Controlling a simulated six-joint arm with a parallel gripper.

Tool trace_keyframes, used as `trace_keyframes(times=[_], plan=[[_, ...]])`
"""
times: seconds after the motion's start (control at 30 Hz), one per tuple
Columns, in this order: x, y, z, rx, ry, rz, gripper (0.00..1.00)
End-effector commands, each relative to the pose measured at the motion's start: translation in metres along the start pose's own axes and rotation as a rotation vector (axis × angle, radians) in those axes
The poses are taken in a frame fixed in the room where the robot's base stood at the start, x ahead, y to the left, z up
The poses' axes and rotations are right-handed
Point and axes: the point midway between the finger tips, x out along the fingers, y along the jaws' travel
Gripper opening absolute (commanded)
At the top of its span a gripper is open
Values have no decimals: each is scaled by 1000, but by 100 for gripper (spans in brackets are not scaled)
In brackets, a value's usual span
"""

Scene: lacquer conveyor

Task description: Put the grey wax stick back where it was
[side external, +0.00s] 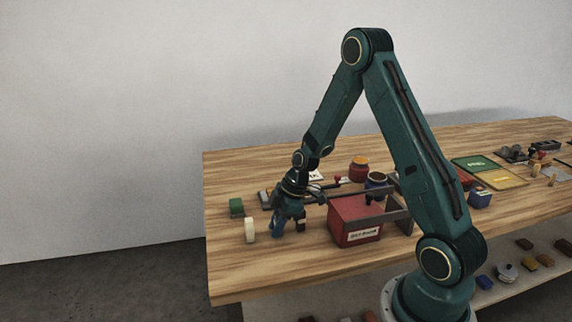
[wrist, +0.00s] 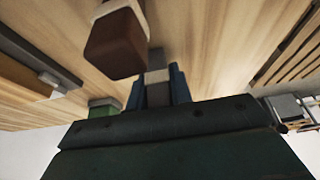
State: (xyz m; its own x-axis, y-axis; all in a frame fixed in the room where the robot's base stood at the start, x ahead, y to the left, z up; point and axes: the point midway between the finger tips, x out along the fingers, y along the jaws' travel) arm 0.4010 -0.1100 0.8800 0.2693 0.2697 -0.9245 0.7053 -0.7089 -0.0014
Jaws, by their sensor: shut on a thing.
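My gripper (side external: 278,228) is low over the left part of the wooden table, fingers pointing down. In the wrist view its blue fingers (wrist: 157,88) are shut on the grey wax stick (wrist: 157,94), which has a pale band (wrist: 157,76) around it. The stick cannot be made out in the side view, where the gripper hides it. I cannot tell whether its lower end touches the table. A dark brown stick-like piece (wrist: 117,48) with a pale band stands just beside the fingers; it also shows in the side view (side external: 300,222).
A cream roll (side external: 250,231) and a green block (side external: 236,207) stand left of my gripper. A red box (side external: 352,218) with a label stands close on its right. Jars (side external: 359,168) are behind. The table's front left is clear.

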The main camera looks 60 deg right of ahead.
Motion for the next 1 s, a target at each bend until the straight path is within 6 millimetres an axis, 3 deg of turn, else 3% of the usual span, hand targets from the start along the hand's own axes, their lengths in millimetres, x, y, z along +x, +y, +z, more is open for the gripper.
trace_keyframes(times=[0.3,0.33,0.43,1.0], plan=[[3,0,1,0,0,0,0],[2,0,1,0,0,1,25],[2,0,1,0,0,1,43],[-8,1,0,0,1,3,43]])
